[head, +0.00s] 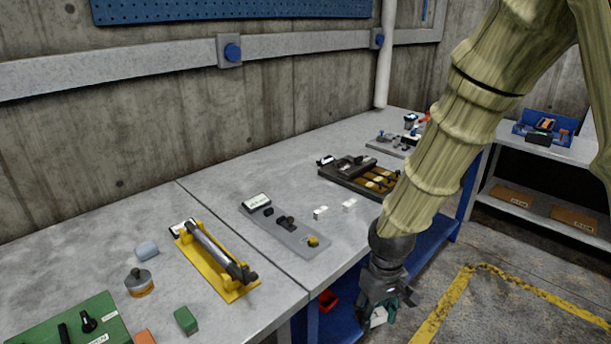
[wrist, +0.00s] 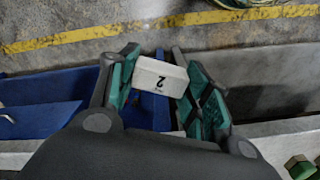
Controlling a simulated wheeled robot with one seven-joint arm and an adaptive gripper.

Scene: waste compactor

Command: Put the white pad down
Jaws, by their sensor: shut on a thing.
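The white pad (wrist: 160,75), a small block marked "2", is held between the green-lined fingers of my gripper (wrist: 155,92). In the head view my gripper (head: 386,290) hangs at the lower right, pointing down, with part of the white pad (head: 379,317) showing between its fingers. The gripper appears off the front edge of the grey bench, with blue lower structure and floor behind it. The fingers hide the pad's sides.
Two small white blocks (head: 320,212) lie on the grey bench (head: 330,245), beside a grey plate (head: 286,232) with a yellow knob. A dark fixture (head: 350,171) with yellow slots stands farther back. A yellow cradle (head: 228,284) holds a grey cylinder. A red bin (head: 328,300) sits below.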

